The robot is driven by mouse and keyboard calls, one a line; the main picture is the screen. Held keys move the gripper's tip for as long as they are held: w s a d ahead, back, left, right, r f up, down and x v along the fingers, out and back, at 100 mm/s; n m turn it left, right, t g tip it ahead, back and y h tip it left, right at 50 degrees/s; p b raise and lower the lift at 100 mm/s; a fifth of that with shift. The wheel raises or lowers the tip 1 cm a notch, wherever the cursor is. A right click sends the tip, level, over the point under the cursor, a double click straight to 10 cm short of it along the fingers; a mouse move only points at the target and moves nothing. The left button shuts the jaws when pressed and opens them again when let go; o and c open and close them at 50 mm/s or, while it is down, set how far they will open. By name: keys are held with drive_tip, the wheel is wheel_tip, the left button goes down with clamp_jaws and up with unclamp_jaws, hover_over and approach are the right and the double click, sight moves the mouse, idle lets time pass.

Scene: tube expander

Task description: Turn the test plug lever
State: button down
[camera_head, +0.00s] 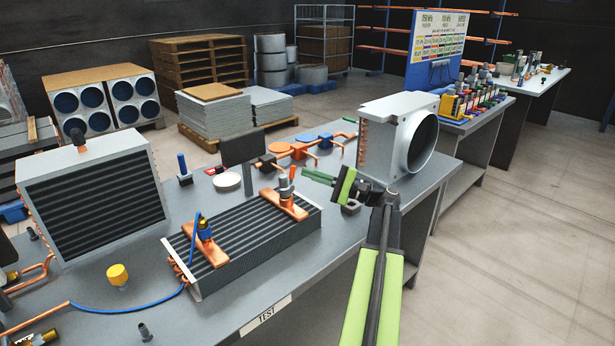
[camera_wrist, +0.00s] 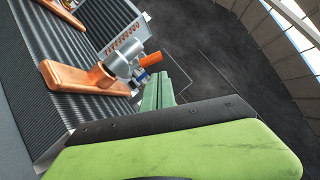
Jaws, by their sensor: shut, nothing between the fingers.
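A finned coil block (camera_head: 250,235) lies on the grey bench with two copper plates across it. The right plate (camera_head: 283,204) carries a grey test plug (camera_head: 284,187) with an orange lever (camera_head: 293,173). In the wrist view, the plug (camera_wrist: 122,64) stands on the copper plate (camera_wrist: 75,78), with its orange lever (camera_wrist: 151,59) sticking out to the right. The left plate (camera_head: 205,250) carries a plug with a blue lever (camera_head: 196,225). My gripper (camera_head: 307,173) is shut and empty, its green fingertips (camera_wrist: 158,78) close beside the orange lever. I cannot tell whether they touch.
A grey fan housing (camera_head: 385,145) stands behind and right of my gripper. A dark panel on a post (camera_head: 242,148) stands behind the coil. A louvred unit (camera_head: 92,195), a yellow cap (camera_head: 118,274) and a blue hose (camera_head: 130,309) are left. Open floor (camera_head: 500,250) lies right.

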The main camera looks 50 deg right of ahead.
drive_tip(key=d+b+v, duration=0.1)
drive_tip(key=v, duration=1)
drive_tip(key=shift+d+b, duration=0.3)
drive_tip(key=shift+d, duration=0.05)
drive_tip(key=shift+w+r, duration=0.1)
drive_tip(key=shift+r, duration=0.05)
